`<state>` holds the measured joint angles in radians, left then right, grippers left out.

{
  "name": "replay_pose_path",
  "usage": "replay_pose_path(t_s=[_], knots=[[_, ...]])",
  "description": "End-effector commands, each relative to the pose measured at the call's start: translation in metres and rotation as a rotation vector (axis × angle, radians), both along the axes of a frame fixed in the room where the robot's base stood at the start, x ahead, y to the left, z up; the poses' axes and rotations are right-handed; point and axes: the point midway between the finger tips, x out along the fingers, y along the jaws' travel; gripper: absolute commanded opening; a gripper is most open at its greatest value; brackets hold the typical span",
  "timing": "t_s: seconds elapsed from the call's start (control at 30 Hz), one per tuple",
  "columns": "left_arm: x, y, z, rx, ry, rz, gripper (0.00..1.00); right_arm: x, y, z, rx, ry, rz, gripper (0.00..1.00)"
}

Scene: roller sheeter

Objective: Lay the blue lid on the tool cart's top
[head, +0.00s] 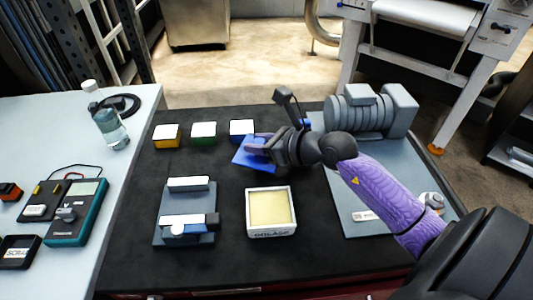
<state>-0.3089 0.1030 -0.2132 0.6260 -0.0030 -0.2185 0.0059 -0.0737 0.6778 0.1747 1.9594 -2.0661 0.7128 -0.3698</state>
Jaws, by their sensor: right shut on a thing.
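The blue lid (246,159) is a flat blue piece near the middle of the cart, just in front of the small blue box. My right gripper (261,146) reaches in from the right and is shut on the lid, hiding part of it. The lid looks tilted; I cannot tell whether it touches the surface. The tool cart's top (130,228) is a wide black surface with a red front edge below. My left gripper is not in view.
Yellow (166,138), green (204,136) and blue (241,129) boxes stand behind. A grey fixture (187,236) and a cream-filled tray (270,212) stand in front. A grey motor unit (372,112) is at right. The left bench (50,128) holds a bottle (109,125) and a meter (76,212).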

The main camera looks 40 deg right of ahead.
Motion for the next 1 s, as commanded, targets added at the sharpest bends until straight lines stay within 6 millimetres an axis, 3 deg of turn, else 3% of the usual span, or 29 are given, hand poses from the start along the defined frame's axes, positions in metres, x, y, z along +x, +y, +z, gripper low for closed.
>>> replay_pose_path(t_s=[0.03, 0.1, 0.2, 0.57, 0.6, 0.73, 0.77, 1.0], knots=[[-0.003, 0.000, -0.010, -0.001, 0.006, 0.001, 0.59, 0.000, 0.000, -0.018, 0.003, 0.008, 0.000, 0.00], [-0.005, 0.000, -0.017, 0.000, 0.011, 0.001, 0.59, 0.000, 0.000, -0.035, 0.001, 0.006, 0.000, 0.00], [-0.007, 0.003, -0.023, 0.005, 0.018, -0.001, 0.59, 0.000, 0.000, -0.047, 0.002, 0.003, 0.000, 0.00], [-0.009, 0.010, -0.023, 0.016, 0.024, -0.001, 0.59, 0.000, 0.000, -0.050, 0.000, 0.001, 0.001, 0.00], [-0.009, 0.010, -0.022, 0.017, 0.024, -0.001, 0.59, 0.000, 0.000, -0.050, 0.000, 0.001, 0.001, 0.40], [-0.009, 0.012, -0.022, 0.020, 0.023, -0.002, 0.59, 0.000, 0.000, -0.049, 0.000, 0.001, 0.001, 0.67], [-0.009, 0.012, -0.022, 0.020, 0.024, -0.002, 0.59, 0.000, 0.000, -0.049, 0.000, 0.001, 0.001, 0.71], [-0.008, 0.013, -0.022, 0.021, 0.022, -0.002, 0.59, 0.000, 0.000, -0.049, 0.000, 0.001, 0.001, 0.71]])
